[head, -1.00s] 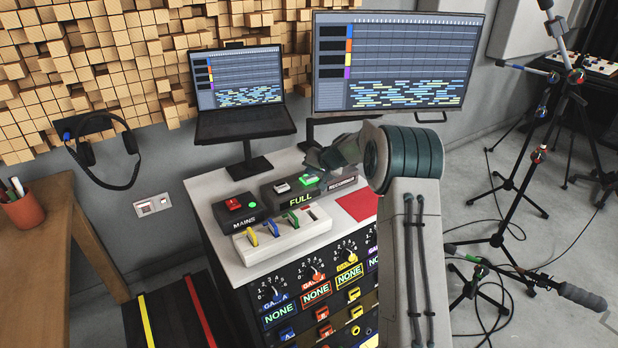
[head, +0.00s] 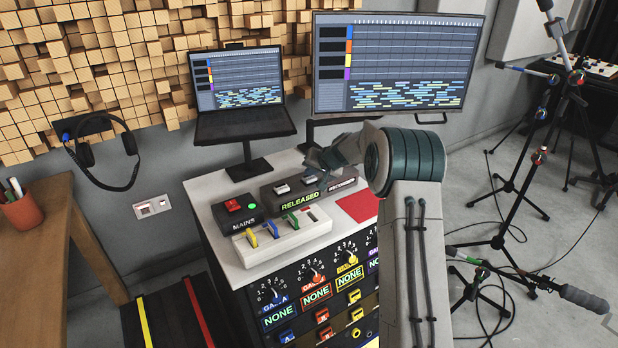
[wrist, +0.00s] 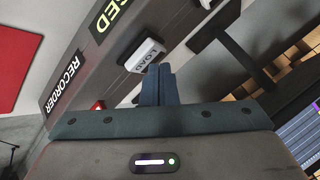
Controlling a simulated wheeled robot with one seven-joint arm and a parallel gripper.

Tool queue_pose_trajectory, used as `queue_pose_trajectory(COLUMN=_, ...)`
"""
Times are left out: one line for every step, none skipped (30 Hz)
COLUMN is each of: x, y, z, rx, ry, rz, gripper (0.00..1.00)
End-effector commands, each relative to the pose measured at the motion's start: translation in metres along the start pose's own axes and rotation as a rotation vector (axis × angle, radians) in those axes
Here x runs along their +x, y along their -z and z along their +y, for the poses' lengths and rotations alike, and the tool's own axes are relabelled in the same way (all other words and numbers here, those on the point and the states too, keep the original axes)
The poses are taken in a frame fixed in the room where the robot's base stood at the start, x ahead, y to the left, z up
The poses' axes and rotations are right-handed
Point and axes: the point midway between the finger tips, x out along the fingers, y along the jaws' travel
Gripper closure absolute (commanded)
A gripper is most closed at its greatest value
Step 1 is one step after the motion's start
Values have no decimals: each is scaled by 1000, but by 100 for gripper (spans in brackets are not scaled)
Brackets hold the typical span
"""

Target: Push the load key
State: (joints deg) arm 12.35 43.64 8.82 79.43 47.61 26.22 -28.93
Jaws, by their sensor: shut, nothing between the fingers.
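The load key (wrist: 143,55) is a pale key marked LOAD on the dark recorder box (head: 292,203). It shows in the wrist view just beyond my gripper's fingertips. My gripper (wrist: 160,72) is shut and empty, its fingertips right at the edge of the key; I cannot tell whether they touch it. In the head view my gripper (head: 318,172) hangs over the right part of the box and partly covers the key there. The box's display (head: 300,200) reads RELEASED; in the wrist view only its end shows.
A pale key (head: 283,188) sits left on the box. The mains box (head: 233,209) with a red switch stands to the left, coloured sliders (head: 270,230) in front. A red pad (head: 358,205) lies at right. The laptop (head: 240,95) and monitor (head: 390,65) stand behind.

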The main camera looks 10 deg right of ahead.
Motion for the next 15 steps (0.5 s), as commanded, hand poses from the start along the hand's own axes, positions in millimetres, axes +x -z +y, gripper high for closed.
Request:
queue_pose_trajectory(x=0, y=0, z=0, rx=0, ry=0, rz=0, gripper=100)
queue_pose_trajectory(x=-1, y=1, z=-1, rx=0, ry=0, rz=0, gripper=100)
queue_pose_trajectory(x=-2, y=2, z=-2, rx=0, ry=0, rz=1, gripper=100)
queue_pose_trajectory(x=-3, y=2, z=-2, rx=0, ry=0, rz=1, gripper=100)
queue_pose_trajectory(x=-4, y=4, z=-3, rx=-1, ry=0, rz=1, gripper=100)
queue_pose_trajectory(x=-7, y=5, z=-5, rx=-1, ry=0, rz=1, gripper=100)
queue_pose_trajectory(x=-9, y=7, z=-6, rx=-1, ry=0, rz=1, gripper=100)
queue_pose_trajectory(x=-11, y=8, z=-8, rx=-2, ry=0, rz=1, gripper=100)
queue_pose_trajectory(x=-14, y=10, z=-10, rx=-2, ry=0, rz=1, gripper=100)
queue_pose_trajectory(x=-16, y=12, z=-12, rx=-2, ry=0, rz=1, gripper=100)
queue_pose_trajectory(x=-18, y=14, z=-14, rx=-1, ry=0, rz=1, gripper=100)
queue_pose_trajectory(x=-21, y=16, z=-16, rx=-1, ry=1, rz=1, gripper=100)
queue_pose_trajectory(x=-23, y=17, z=-17, rx=-1, ry=1, rz=1, gripper=100)
queue_pose_trajectory(x=-25, y=18, z=-19, rx=-2, ry=1, rz=1, gripper=100)
queue_pose_trajectory(x=-28, y=21, z=-21, rx=-2, ry=0, rz=1, gripper=100)
